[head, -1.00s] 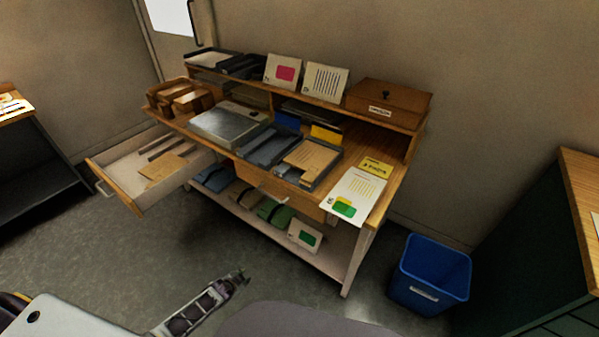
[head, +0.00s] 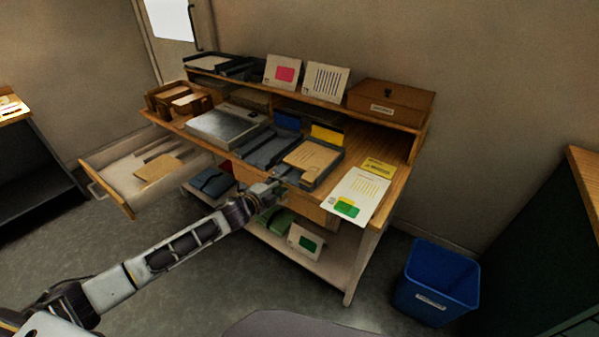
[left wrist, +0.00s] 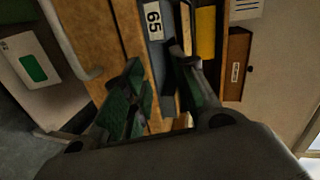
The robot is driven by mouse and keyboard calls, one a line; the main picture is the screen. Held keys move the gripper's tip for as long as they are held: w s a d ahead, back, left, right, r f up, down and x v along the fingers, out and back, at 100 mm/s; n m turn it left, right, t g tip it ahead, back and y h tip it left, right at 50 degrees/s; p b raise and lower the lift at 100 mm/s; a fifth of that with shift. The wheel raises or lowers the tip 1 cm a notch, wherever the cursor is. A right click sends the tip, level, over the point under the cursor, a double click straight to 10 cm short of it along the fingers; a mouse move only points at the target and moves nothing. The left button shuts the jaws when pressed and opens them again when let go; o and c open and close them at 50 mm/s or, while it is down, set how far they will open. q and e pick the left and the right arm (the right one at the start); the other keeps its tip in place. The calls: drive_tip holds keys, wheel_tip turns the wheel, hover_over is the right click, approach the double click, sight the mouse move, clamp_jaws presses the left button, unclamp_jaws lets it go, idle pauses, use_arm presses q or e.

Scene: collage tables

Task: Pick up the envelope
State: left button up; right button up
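A tan envelope (head: 312,155) lies in a dark grey tray (head: 322,180) near the front edge of the desk. Another flat tan piece (head: 157,168) lies in the pulled-out drawer. My left gripper (head: 280,180) is at the desk's front edge, just in front of the envelope's tray. In the left wrist view my left gripper (left wrist: 158,62) has its fingers apart, with the tray's front, labelled "65" (left wrist: 153,20), beyond them. A tan strip, perhaps the envelope's edge (left wrist: 186,30), shows by the right-hand finger; contact cannot be told. My right gripper is not in view.
The open drawer (head: 122,190) juts out at left. A grey box (head: 222,124) and a second tray (head: 268,148) stand left of the envelope. White and yellow papers (head: 357,195) lie to its right. A blue bin (head: 436,283) stands on the floor.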

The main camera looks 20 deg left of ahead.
use_arm(q)
drive_tip(key=r+m, duration=0.1)
drive_tip(key=d+r+h, duration=0.1)
drive_tip(key=r, duration=0.1)
drive_tip(key=shift+d+r+m, duration=0.1)
drive_tip(key=shift+r+m, duration=0.05)
drive_tip(key=shift+m, duration=0.25)
drive_tip(key=shift+w, duration=0.2)
